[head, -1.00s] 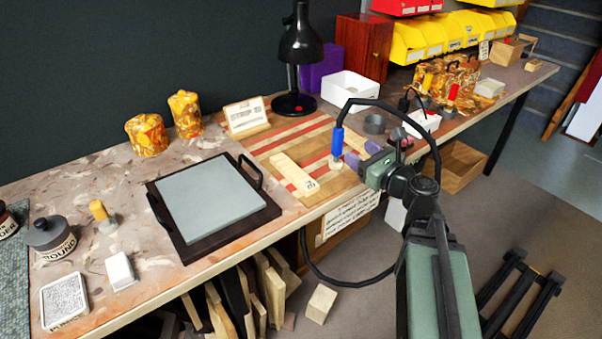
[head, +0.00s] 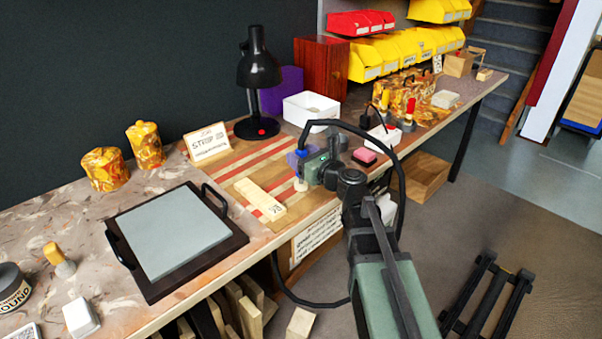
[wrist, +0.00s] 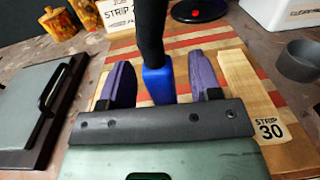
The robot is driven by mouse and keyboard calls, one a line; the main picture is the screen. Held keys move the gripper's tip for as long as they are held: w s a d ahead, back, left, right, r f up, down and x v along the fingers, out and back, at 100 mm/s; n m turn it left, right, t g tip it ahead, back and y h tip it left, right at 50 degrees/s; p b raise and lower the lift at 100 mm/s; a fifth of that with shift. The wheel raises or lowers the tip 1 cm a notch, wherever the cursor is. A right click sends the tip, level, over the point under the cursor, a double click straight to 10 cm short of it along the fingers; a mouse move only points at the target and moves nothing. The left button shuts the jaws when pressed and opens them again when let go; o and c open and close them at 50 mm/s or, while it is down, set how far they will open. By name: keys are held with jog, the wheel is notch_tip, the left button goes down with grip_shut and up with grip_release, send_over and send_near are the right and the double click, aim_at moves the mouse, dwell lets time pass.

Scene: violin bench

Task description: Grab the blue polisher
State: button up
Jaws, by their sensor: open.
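The blue polisher (head: 302,153) stands upright on the striped wooden board (head: 222,180). It has a blue handle, a pale foot and a black cable arching from its top. My gripper (head: 303,163) is open at the handle, with its purple fingers partly covering it in the head view. In the wrist view, the blue handle (wrist: 157,85) lies between the two open purple fingers of my gripper (wrist: 162,84), with a gap on each side. The polisher's foot is hidden there.
A pale wooden strip marked 30 (head: 259,199) lies left of the polisher on the board. A grey plate in a dark handled tray (head: 225,240) is further left. A black lamp (head: 258,75) and a white bin (head: 311,108) stand behind. A pink-topped block (head: 365,156) is to the right.

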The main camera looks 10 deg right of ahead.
jog(key=shift+w+a, duration=0.15)
jog(key=shift+w, duration=0.15)
jog(key=shift+c, duration=0.4)
jog(key=shift+s, duration=0.1)
grip_shut()
jog(key=shift+r, duration=0.1)
notch_tip(320, 180, up, 20)
jog(key=p, duration=2)
